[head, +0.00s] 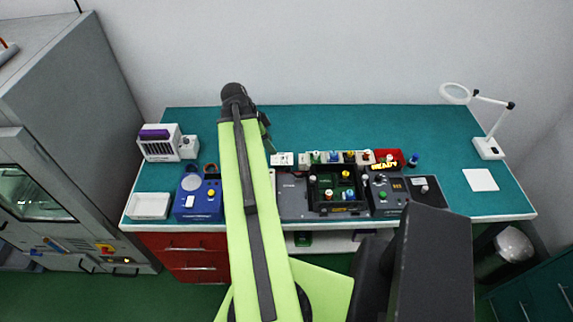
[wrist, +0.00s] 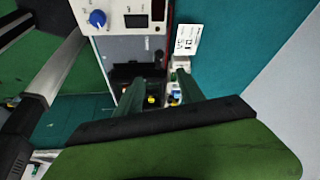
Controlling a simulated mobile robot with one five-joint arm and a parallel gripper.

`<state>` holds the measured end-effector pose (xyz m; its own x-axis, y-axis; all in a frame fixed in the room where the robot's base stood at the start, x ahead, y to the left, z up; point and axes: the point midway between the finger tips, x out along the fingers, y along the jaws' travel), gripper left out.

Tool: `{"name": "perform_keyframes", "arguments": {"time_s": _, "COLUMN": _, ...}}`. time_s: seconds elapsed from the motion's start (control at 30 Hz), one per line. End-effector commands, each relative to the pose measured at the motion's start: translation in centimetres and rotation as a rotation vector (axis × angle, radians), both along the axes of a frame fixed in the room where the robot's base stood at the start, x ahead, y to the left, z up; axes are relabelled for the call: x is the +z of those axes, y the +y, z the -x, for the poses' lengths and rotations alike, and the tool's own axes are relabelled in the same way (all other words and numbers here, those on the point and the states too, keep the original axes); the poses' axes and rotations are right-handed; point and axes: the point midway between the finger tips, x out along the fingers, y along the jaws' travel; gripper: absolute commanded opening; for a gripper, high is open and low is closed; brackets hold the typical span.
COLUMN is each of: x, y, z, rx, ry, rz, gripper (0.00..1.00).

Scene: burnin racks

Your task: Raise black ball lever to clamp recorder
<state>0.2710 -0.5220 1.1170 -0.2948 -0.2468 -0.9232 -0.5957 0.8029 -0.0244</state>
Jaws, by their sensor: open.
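My gripper (head: 266,131) is over the back of the teal bench, partly hidden behind my own arm in the head view. In the wrist view its two dark green fingers (wrist: 160,78) are apart, with nothing held between them. No recorder can be told for certain. My arm hides part of the grey panel.
A black tray (head: 314,198) with coloured knobs stands mid-bench, beside a dark control box (head: 386,207). A blue unit (head: 190,212) and white tray (head: 150,206) are at left. A magnifier lamp (head: 488,149) stands at right. The bench's back strip (head: 350,125) is clear.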

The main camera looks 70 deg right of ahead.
Motion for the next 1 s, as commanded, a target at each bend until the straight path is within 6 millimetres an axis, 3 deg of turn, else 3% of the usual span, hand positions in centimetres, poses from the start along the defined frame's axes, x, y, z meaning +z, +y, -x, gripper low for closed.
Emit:
{"name": "perform_keyframes", "arguments": {"time_s": 0.6, "x": -12.7, "y": -3.1, "z": 3.6, "rx": 0.003, "ry": 0.0, "rz": -0.001, "gripper": 0.46}}
{"name": "perform_keyframes", "arguments": {"time_s": 0.8, "x": -15.4, "y": -3.9, "z": 4.5, "rx": 0.004, "ry": 0.0, "rz": -0.002, "gripper": 0.46}}
{"name": "perform_keyframes", "arguments": {"time_s": 1.0, "x": -16.0, "y": -4.2, "z": 4.9, "rx": 0.005, "ry": 0.0, "rz": -0.001, "gripper": 0.46}}
